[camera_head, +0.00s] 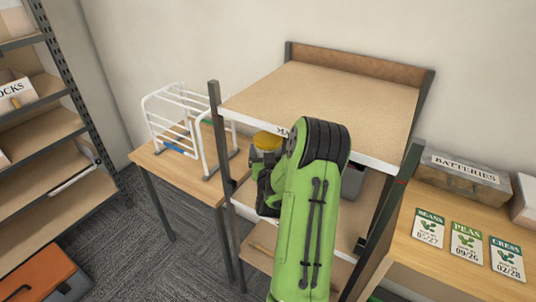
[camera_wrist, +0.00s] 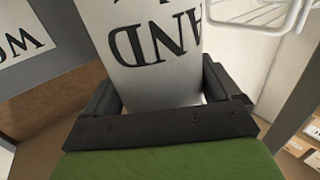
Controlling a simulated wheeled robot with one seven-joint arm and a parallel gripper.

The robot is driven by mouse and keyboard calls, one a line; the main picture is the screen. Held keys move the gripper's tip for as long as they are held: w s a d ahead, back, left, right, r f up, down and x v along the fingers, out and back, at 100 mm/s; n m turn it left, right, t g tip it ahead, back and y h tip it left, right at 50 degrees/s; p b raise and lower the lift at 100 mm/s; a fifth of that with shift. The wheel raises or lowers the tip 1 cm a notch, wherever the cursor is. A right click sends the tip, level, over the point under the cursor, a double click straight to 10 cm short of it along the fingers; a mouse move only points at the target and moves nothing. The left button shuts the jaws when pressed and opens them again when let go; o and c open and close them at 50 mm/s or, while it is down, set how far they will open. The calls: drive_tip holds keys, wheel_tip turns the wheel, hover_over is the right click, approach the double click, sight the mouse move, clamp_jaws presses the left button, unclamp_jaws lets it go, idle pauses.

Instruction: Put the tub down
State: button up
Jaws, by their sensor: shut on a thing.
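The tub (camera_head: 267,141) has a yellow top in the head view. It is at the front of the shelving unit (camera_head: 330,95), near its left post, and overlaps the front edge of the top board. My gripper (camera_head: 264,180) is shut on the tub. In the wrist view the tub's pale side (camera_wrist: 160,60) is between the two dark fingers, with upside-down letters reading "AND". My arm hides much of the tub's lower part. I cannot tell whether its base touches a board.
A white wire rack (camera_head: 185,125) stands on the wooden table at left. The unit's top board is bare. A grey bin (camera_head: 352,182) sits below it, partly hidden by my arm. A box marked "BATTERIES" (camera_head: 463,175) and seed packets (camera_head: 466,243) are on the right-hand surface.

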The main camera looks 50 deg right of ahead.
wheel_tip(320, 180, down, 4)
drive_tip(key=b, duration=0.3)
drive_tip(key=shift+b, duration=0.3)
drive_tip(key=shift+r, duration=0.1)
